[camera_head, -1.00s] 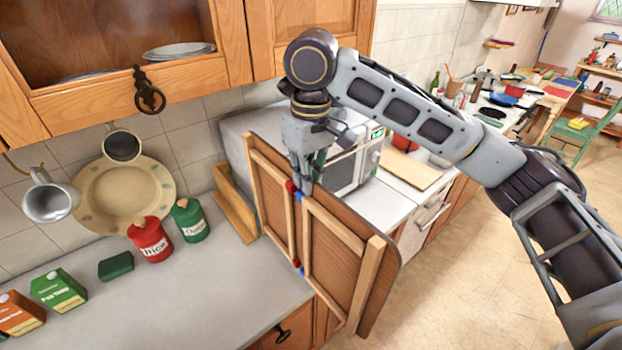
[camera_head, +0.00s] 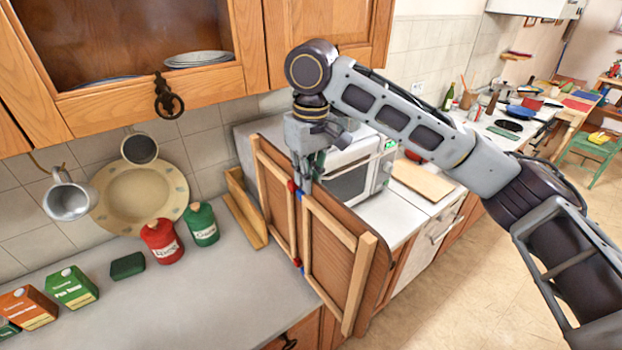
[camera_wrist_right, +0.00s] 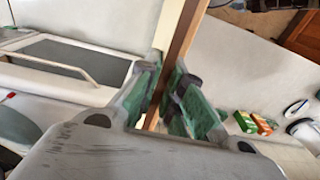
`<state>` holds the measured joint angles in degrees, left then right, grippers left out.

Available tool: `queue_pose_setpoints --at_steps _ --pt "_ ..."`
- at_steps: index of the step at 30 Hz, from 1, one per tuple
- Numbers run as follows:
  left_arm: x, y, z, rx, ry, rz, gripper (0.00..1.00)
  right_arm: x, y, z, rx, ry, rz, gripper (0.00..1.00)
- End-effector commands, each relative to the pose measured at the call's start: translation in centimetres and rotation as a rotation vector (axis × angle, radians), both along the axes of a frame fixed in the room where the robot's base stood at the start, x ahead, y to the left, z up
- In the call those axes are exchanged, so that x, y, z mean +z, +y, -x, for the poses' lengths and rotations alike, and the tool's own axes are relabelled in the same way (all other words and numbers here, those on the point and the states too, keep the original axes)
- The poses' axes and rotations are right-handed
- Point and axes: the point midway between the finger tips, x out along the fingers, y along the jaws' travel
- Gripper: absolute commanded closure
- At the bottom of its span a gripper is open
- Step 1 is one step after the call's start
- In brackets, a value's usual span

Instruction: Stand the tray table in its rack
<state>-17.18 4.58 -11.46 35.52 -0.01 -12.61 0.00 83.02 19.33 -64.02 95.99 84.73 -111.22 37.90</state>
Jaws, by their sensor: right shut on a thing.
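The tray table (camera_head: 330,235) is a folded brown wooden panel with pale wood legs and red and blue joints. It stands upright on edge, partly over the counter and past its front edge. My right gripper (camera_head: 302,182) is shut on its upper edge; in the right wrist view the gripper (camera_wrist_right: 160,105) has the wooden edge (camera_wrist_right: 183,40) between its green pads. The rack (camera_head: 245,212) is a low pale wooden trough on the counter against the wall, just left of the tray table. It looks empty. Whether the table's lower edge touches the counter cannot be told. My left gripper is not in view.
A microwave (camera_head: 348,185) stands close behind the tray table. Red (camera_head: 162,240) and green (camera_head: 201,224) canisters, a green sponge (camera_head: 127,265) and cartons (camera_head: 72,287) are on the left. Mugs and a plate hang on the wall. The counter (camera_head: 210,305) in front is clear.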

Motion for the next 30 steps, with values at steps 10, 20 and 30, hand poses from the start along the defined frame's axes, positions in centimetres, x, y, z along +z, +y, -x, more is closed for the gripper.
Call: queue_pose_setpoints --at_steps 10,20,30 --pt "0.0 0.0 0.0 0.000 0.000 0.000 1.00 0.1 0.9 -1.2 0.001 -0.002 -0.003 1.00" --pt "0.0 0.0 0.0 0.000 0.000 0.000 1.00 0.0 1.7 -2.3 0.001 -0.002 -0.003 1.00" --pt "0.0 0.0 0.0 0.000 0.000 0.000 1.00 -0.1 2.4 -3.3 0.001 -0.002 -0.003 1.00"
